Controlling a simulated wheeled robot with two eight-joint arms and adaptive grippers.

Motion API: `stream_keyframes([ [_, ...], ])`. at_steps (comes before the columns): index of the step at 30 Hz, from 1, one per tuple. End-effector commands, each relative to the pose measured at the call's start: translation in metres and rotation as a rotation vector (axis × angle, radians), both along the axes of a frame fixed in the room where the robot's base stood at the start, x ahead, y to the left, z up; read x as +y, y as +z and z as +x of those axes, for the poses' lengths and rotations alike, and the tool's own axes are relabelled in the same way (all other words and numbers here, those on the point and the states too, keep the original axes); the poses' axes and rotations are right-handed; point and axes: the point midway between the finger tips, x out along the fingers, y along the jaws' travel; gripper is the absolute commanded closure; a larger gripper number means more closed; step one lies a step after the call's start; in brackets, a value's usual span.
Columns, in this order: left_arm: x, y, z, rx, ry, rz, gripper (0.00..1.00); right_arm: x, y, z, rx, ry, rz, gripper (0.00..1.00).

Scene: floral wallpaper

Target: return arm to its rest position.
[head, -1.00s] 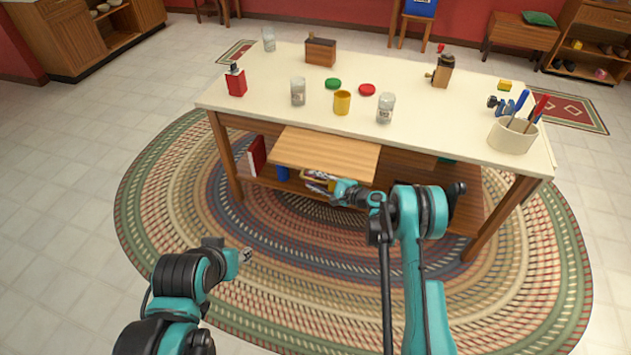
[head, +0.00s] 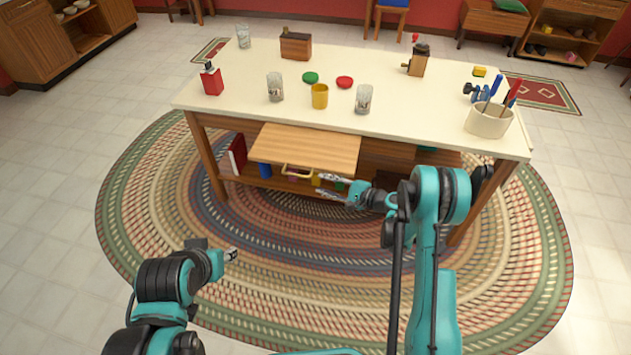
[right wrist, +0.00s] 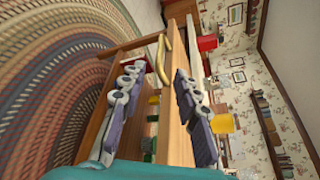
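My right gripper (head: 330,187) is in front of the table's open wooden drawer (head: 308,148), a little below and to the right of its yellow handle (head: 298,173). Its two fingers are spread with nothing between them. In the right wrist view the fingers of the right gripper (right wrist: 160,100) stand apart, and the handle (right wrist: 163,62) shows beyond them, not touched. My left gripper (head: 231,254) hangs low over the rug at the left, far from the table. It is too small to tell whether it is open.
The white-topped table (head: 410,118) carries a yellow mug (head: 320,96), glass jars, a red tin (head: 211,79), a grinder (head: 417,62) and a utensil crock (head: 489,120). Items stand on its lower shelf. The braided rug (head: 300,290) in front is clear.

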Motion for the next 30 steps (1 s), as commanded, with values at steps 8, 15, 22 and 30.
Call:
stream_keyframes([
  [8,0.0,0.0,0.0,0.0,0.0,0.0,0.6,-0.004,0.001,-0.003,0.0,-0.001,-0.001,0.68],
  [15,0.0,0.0,0.0,0.0,0.0,0.0,0.6,-0.003,0.001,-0.002,0.0,-0.001,-0.001,0.68],
  [22,0.0,0.0,0.0,0.0,0.0,0.0,0.6,-0.001,0.02,-0.003,-0.01,0.008,-0.067,0.68],
  [30,0.0,0.0,0.0,0.0,0.0,0.0,0.6,0.003,0.095,-0.03,-0.071,0.062,-0.405,0.68],
])
